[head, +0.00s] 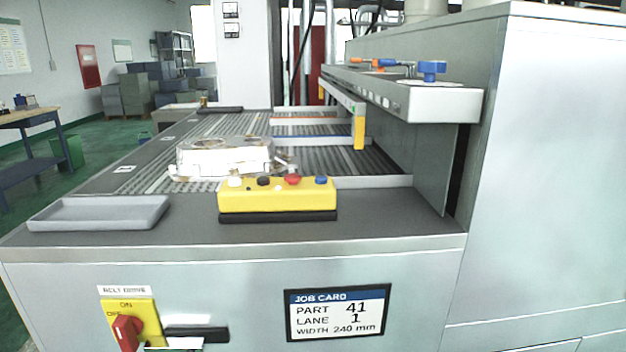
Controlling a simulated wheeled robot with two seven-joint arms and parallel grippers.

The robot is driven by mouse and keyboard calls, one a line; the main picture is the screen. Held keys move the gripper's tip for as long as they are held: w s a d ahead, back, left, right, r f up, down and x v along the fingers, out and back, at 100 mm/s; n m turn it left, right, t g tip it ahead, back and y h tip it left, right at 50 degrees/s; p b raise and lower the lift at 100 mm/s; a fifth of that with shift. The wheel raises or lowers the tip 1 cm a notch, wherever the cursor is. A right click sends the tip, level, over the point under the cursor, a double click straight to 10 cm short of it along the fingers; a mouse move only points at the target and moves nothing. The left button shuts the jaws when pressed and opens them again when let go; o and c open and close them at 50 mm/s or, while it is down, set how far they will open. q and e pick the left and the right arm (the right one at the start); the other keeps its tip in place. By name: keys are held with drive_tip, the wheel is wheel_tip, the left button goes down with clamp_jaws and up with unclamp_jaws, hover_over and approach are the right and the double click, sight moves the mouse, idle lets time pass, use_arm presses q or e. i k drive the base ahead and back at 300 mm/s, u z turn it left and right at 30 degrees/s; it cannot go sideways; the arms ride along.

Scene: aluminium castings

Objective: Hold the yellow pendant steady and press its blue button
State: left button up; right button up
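The yellow pendant (277,197) lies on the dark ledge at the front of the conveyor, on a black base. Its top carries several buttons. The blue button (321,180) is the one at the right end, beside a red one (293,180). Black and white buttons sit toward the left. Nothing touches the pendant. Neither of my grippers shows in the head view.
A grey tray (99,213) is on the ledge at left. A pale casting (224,157) sits on the rollers behind the pendant. A metal shelf (432,104) with a blue-knobbed item overhangs at right. A job card and red-yellow switch (127,330) are on the front panel.

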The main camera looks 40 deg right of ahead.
sight(319, 179)
drive_tip(key=z, duration=2.5)
drive_tip(key=k, duration=0.35)
drive_tip(key=u, duration=1.25)
